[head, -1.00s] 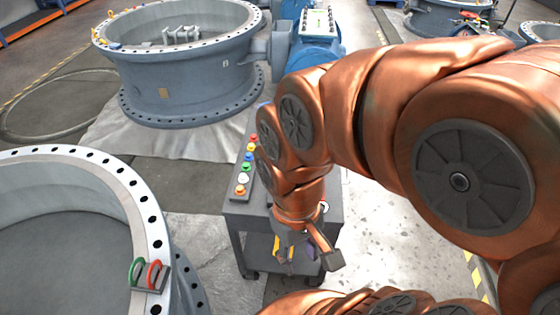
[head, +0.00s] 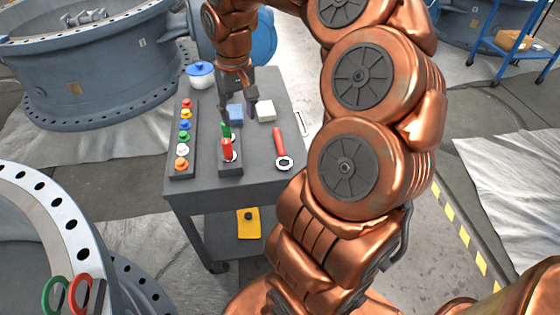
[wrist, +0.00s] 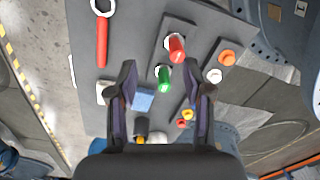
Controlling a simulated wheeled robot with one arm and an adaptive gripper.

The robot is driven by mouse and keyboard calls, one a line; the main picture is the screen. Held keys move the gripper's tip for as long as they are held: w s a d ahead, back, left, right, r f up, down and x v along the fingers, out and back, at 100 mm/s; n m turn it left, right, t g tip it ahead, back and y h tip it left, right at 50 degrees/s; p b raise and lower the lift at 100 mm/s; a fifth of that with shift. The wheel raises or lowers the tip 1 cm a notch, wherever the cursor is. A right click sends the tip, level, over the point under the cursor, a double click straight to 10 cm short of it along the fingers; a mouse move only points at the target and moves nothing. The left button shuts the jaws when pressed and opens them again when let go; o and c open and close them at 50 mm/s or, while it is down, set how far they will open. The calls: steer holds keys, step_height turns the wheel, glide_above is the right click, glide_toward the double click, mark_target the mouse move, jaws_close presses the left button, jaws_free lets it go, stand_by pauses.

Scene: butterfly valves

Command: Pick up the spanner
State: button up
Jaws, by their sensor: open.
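The spanner (head: 280,146) has a red handle and a pale metal ring end. It lies flat on the right part of the dark grey cart top (head: 200,200), ring end toward the near edge. In the wrist view the spanner (wrist: 102,40) is at the upper left, outside the jaws. My gripper (head: 238,108) is above the far part of the cart, beyond and left of the spanner and apart from it. In the wrist view my gripper (wrist: 168,82) is open, with nothing between its fingers.
Close to the gripper are a blue block (head: 235,113), a white block (head: 265,110) and a grey holder (head: 230,168) with red and green handles. A strip of coloured knobs (head: 183,140) lines the left edge. A blue-lidded pot (head: 200,75) stands at the back left.

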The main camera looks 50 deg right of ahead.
mark_target(279, 139)
steer(key=d+f+m+b, duration=0.1)
steer(key=d+f, duration=0.2)
steer(key=d, duration=0.1)
steer(key=d+f+m+b, duration=0.1)
steer(key=d+f+b, duration=0.1)
steer(key=d+f, duration=0.1)
steer(key=d+f+m+b, duration=0.1)
steer(key=d+f+b, duration=0.1)
steer(key=d, duration=0.4)
steer(key=shift+w+f+m, duration=0.25)
steer(key=shift+f+m, duration=0.15)
steer(key=shift+f, duration=0.5)
steer(key=shift+d+f, duration=0.25)
steer(key=shift+f, duration=0.05)
steer(key=shift+d+f+b, duration=0.15)
steer(key=shift+f+b, duration=0.25)
steer(key=shift+f, duration=1.45)
steer(key=shift+d+f+b, duration=0.15)
steer(key=shift+f+b, duration=0.2)
steer(key=shift+f, duration=1.45)
steer(key=shift+c, duration=0.2)
jaws_close()
